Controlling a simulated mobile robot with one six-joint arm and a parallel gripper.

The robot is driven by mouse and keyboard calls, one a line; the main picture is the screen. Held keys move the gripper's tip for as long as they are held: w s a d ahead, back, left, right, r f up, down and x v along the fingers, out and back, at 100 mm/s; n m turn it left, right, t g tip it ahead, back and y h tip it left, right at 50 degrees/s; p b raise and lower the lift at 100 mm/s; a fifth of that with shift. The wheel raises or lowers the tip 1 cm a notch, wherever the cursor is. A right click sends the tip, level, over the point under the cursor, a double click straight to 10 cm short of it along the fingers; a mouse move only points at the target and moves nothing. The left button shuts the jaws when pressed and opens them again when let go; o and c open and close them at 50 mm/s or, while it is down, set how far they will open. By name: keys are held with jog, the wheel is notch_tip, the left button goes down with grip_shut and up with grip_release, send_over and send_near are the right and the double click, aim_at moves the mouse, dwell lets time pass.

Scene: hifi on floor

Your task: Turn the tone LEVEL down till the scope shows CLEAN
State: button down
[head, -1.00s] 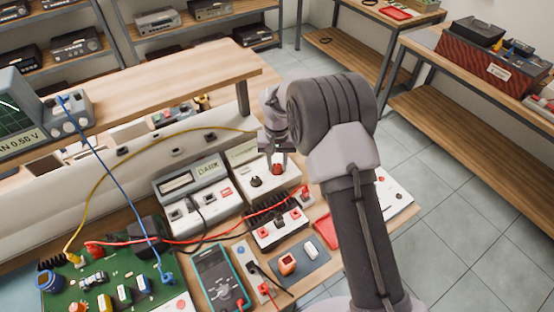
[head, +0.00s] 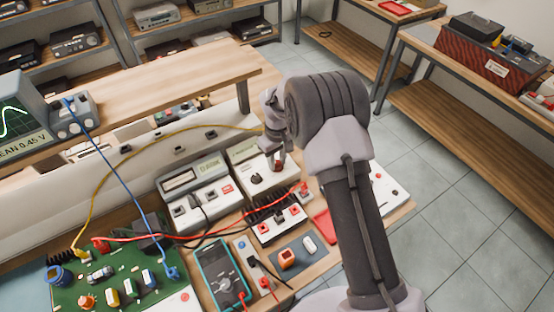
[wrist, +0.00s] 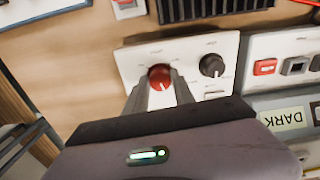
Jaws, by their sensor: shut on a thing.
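The tone unit (head: 243,155) is a white box on the bench; in the wrist view its panel (wrist: 212,92) carries a red knob (wrist: 160,77) and a black knob (wrist: 211,66). Its small lettering is too blurred to read. My gripper (wrist: 160,88) is shut on the red knob, a finger on each side.
A second unit with a display (head: 194,190) stands left of the tone unit. A terminal box (head: 277,222), a teal multimeter (head: 219,270) and a green circuit board (head: 120,285) crowd the bench front. Red, blue and yellow leads cross it. A raised shelf (head: 150,85) runs behind.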

aim_at(277, 164)
dwell(0.4)
jog(key=c, duration=1.1)
grip_release()
jog(key=shift+o, duration=0.2)
notch_tip(277, 164, up, 17)
jog(key=p, duration=0.4)
jog(key=shift+r, duration=0.2)
